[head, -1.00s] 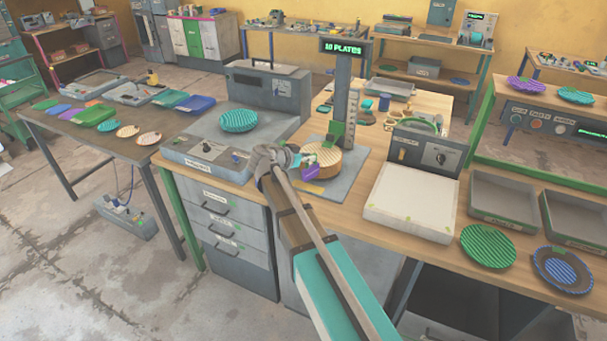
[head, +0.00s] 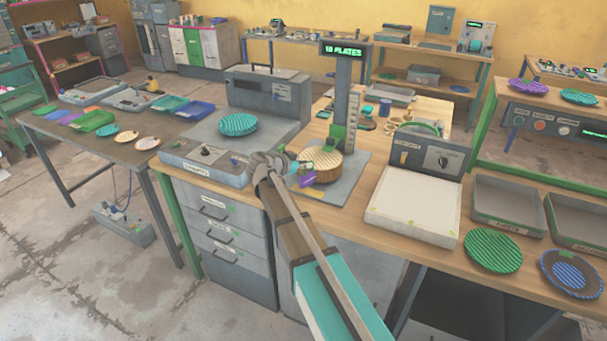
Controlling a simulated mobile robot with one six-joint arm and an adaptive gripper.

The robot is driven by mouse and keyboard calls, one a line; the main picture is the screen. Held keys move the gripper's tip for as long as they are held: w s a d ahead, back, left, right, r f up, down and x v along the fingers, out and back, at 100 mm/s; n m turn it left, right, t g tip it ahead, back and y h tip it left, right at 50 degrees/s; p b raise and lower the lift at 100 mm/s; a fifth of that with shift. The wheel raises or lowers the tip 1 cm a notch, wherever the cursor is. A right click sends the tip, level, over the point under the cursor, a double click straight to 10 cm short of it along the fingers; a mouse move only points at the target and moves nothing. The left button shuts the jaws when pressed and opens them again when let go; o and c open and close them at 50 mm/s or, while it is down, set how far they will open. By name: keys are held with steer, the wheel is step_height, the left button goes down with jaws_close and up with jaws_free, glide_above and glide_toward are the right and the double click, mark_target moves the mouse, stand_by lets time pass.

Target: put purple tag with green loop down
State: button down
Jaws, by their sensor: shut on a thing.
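The purple tag (head: 307,180) shows just right of my gripper (head: 290,170), in front of the stack of tan plates (head: 323,163). My gripper is shut on the tag, though its fingertips are small and partly hidden by my own arm. A bit of green that may be the loop (head: 306,166) shows above the tag. The tag appears held at the front left of the plate stack; I cannot tell whether it touches the stack or the grey base (head: 345,190).
A grey post with a "10 PLATES" display (head: 342,50) rises behind the stack. Left is a press-like machine with a teal plate (head: 238,125). Right are a white-topped unit (head: 413,205), grey trays (head: 508,205), a green plate (head: 493,250) and a blue plate (head: 570,272).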

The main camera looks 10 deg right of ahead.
steer(key=shift+f+b, duration=0.9)
steer(key=shift+f, duration=0.35)
steer(key=shift+f, duration=0.15)
steer(key=c, duration=0.6)
jaws_free()
steer(key=shift+r, duration=0.25)
steer(key=shift+s+a+r, duration=0.1)
steer(key=shift+s+a, duration=0.05)
steer(key=shift+a, duration=0.05)
steer(key=shift+p+v, duration=2.3)
steer(key=shift+v, duration=3.45)
